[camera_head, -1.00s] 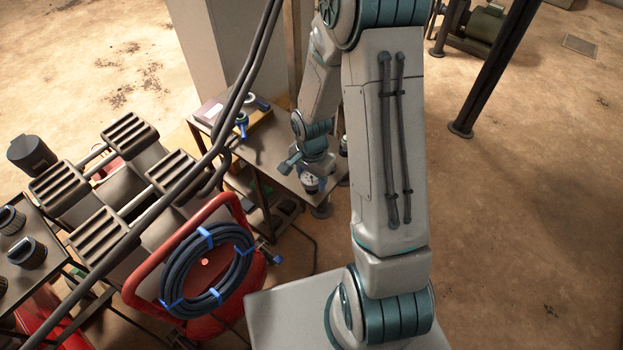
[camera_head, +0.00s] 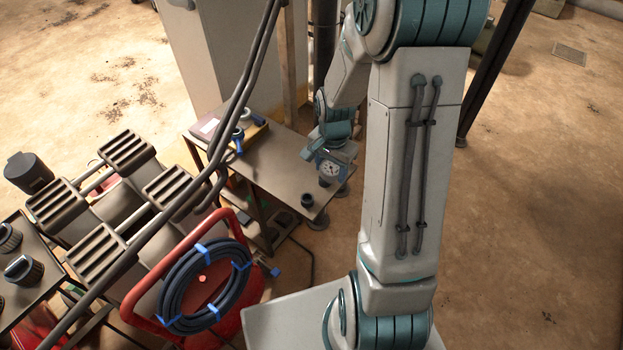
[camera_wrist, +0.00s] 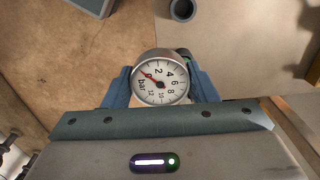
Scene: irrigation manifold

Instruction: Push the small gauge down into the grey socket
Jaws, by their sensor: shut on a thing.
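The small gauge (camera_head: 330,169) has a round white dial and a dark rim; its face also shows in the wrist view (camera_wrist: 161,83), with a red needle. My gripper (camera_wrist: 160,86) is shut on it, with one blue finger on each side of the gauge. The grey socket (camera_head: 307,200) is a short dark round cup standing near the front corner of the table. It also shows at the top of the wrist view (camera_wrist: 182,10). The gauge is apart from the socket, up and to its right in the head view. The gauge's lower end is hidden.
The metal table (camera_head: 265,165) is mostly bare around the socket. A wooden block with blue-handled valve parts (camera_head: 250,130) lies at its back. A red hose reel with a dark hose (camera_head: 205,285) and dark pipes stand to the left.

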